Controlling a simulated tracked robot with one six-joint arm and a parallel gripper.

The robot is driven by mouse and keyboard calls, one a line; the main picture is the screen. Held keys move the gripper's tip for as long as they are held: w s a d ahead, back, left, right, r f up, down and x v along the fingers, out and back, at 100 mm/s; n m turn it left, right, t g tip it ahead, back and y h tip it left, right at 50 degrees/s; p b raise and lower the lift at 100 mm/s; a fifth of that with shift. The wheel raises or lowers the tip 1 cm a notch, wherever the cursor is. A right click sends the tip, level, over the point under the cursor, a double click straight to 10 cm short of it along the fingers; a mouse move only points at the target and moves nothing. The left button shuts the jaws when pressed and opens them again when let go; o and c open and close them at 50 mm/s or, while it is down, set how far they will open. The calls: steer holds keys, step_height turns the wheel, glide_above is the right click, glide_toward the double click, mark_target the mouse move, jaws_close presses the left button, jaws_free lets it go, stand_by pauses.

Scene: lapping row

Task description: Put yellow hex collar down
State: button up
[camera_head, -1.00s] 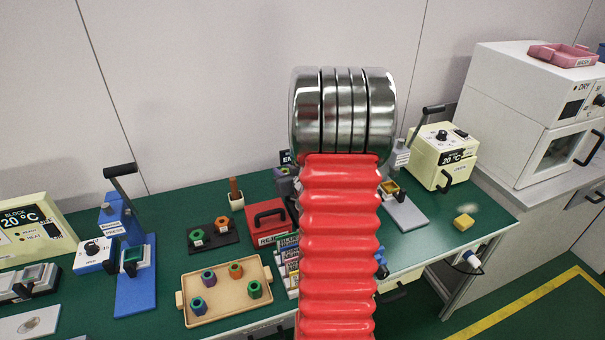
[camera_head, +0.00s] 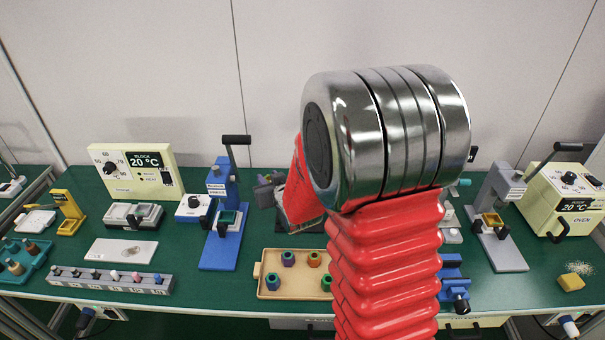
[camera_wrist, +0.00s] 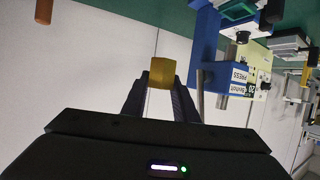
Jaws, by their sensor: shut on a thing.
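The yellow hex collar (camera_wrist: 162,72) is between the two dark fingertips of my gripper (camera_wrist: 161,92) in the wrist view. My gripper is shut on it and holds it in the air. The wrist view is upside down, with the green bench at the top and the pale wall below. In the head view my gripper (camera_head: 268,189) shows small beside my red arm, just right of the blue press (camera_head: 221,225). I cannot make out the collar there.
A tan tray (camera_head: 265,284) with several coloured collars stands at the front middle, partly behind my arm. A grey rack (camera_head: 110,283) is at front left. A grey press (camera_head: 500,225) and an oven (camera_head: 568,200) stand right. Bare green bench lies between blue press and rack.

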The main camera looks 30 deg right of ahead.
steer(key=shift+n+y, duration=0.7)
steer(key=shift+y, duration=0.1)
steer(key=a, duration=1.2)
steer(key=shift+s+r, duration=0.25)
steer(key=shift+s, duration=0.05)
steer(key=shift+d, duration=0.2)
